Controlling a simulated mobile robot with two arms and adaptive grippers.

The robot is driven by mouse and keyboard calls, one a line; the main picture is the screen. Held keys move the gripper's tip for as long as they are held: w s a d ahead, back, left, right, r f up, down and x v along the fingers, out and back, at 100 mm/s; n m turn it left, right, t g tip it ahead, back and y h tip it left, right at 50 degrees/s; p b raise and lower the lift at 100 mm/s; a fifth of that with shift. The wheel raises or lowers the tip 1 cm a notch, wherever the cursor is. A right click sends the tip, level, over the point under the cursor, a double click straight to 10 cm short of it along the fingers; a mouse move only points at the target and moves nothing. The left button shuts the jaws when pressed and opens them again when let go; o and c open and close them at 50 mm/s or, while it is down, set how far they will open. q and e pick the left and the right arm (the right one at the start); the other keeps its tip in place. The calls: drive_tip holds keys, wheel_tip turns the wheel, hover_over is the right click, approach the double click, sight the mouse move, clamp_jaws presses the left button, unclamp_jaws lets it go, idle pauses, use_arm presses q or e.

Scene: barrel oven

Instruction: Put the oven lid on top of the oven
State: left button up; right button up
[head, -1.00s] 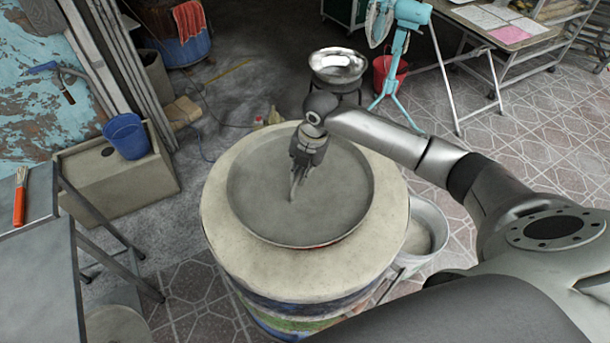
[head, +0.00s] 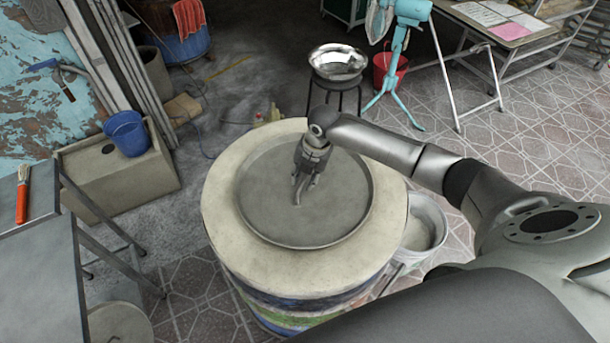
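The oven lid (head: 270,212), a round grey metal disc with a raised rim, lies flat over the mouth of the barrel oven (head: 222,200), which has a broad cream top and a coloured side. The lid looks roughly centred, with a cream ring showing all around it. My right gripper (head: 305,185) points down at the middle of the lid. Its fingers look apart, on either side of the small curved handle (head: 298,194). Whether they touch it is hard to see. My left gripper is not in view.
A metal bowl on a black stool (head: 338,62) stands behind the oven, with a teal fan (head: 400,50) to its right. A pale bucket (head: 428,225) stands close to the oven's right side. A metal table (head: 35,260) with a brush is at the left.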

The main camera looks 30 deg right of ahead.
sight(313, 189)
drive_tip(key=shift+d+r, duration=0.1)
drive_tip(key=shift+r, duration=0.45)
wheel_tip(313, 189, up, 11)
drive_tip(key=s+d+b, duration=0.1)
drive_tip(key=shift+s+d+b, duration=0.2)
drive_tip(key=shift+s+b, duration=0.1)
drive_tip(key=shift+s, duration=0.05)
drive_tip(key=shift+s+f, duration=0.1)
drive_tip(key=shift+f, duration=0.1)
